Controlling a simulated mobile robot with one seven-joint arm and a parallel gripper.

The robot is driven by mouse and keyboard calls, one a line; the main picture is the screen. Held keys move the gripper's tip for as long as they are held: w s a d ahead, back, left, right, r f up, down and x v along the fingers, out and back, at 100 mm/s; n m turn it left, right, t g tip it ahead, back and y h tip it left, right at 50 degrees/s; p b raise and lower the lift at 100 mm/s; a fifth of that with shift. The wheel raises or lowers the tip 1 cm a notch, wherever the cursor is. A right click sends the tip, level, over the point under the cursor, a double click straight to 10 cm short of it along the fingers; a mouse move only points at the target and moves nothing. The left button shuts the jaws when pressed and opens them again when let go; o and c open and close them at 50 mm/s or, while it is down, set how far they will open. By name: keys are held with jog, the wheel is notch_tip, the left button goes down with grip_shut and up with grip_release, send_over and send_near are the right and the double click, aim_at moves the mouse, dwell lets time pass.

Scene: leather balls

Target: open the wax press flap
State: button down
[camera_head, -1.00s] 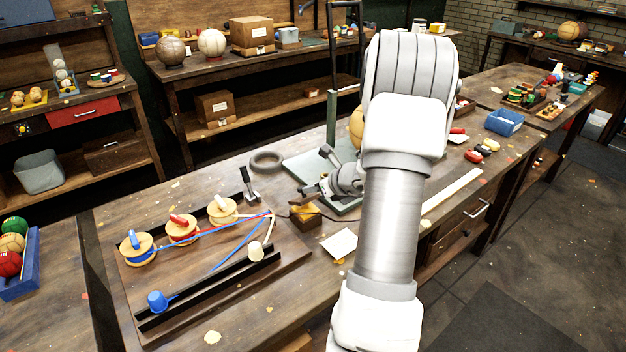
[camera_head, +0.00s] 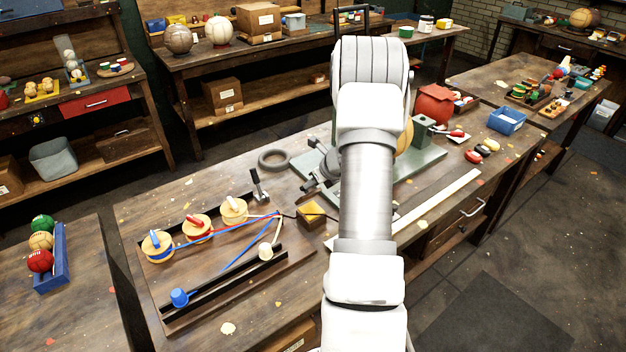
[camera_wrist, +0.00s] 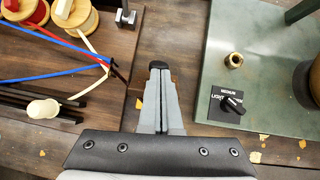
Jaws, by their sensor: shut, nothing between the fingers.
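A small dark block with a yellow-tan top (camera_head: 311,214), which I take to be the wax press, sits just right of the thread board. I cannot make out whether its flap is up or down. My gripper (camera_wrist: 159,68) is shut and empty, pointing away from the wrist camera. In the wrist view the fingers cover most of the block; only a brown edge shows to their left. In the head view part of my gripper (camera_head: 308,186) shows left of my arm, behind the block; the rest is hidden.
The thread board (camera_head: 215,290) with spools and a small black lever (camera_head: 259,190) lies left. A green plate (camera_wrist: 215,70) with a labelled dial (camera_wrist: 232,103) lies right of the fingers. A grey ring (camera_head: 274,159) lies behind. A pale strip (camera_head: 440,200) lies right.

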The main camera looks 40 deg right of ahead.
jog(key=shift+w+r+p, duration=0.3)
jog(key=shift+w+p, duration=0.1)
jog(key=shift+w, duration=0.25)
jog(key=shift+w+d+f, duration=0.1)
jog(key=shift+w+f, duration=0.1)
jog(key=shift+w, duration=1.65)
jog(key=shift+r, duration=0.15)
